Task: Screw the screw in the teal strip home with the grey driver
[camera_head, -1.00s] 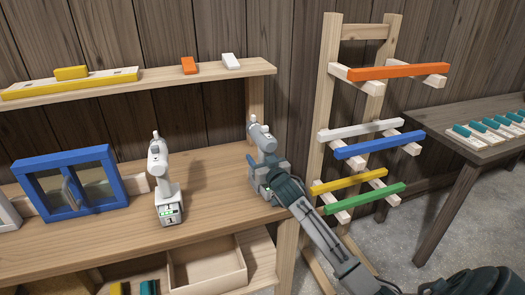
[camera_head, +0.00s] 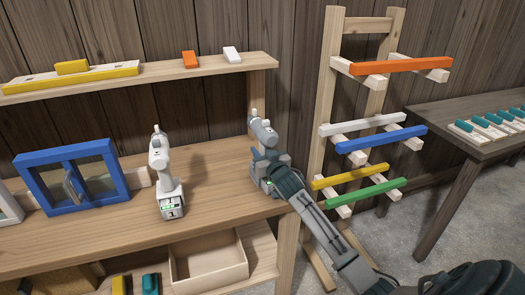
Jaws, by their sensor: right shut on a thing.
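My right gripper (camera_head: 266,172) is shut on the grey driver (camera_head: 263,131) and holds it upright at the right end of the wooden bench. The driver's lower part is hidden by the gripper. Several teal strips (camera_head: 487,121) lie on pale boards on the dark table at the far right. They are too small to tell which one holds a screw, and I see no screw. My right gripper is well to the left of them. My left gripper is not in view.
A white driver (camera_head: 163,172) stands on the bench (camera_head: 215,179) beside a blue-framed window (camera_head: 75,182). A wooden rack (camera_head: 327,95) with several coloured bars stands between bench and dark table (camera_head: 452,151).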

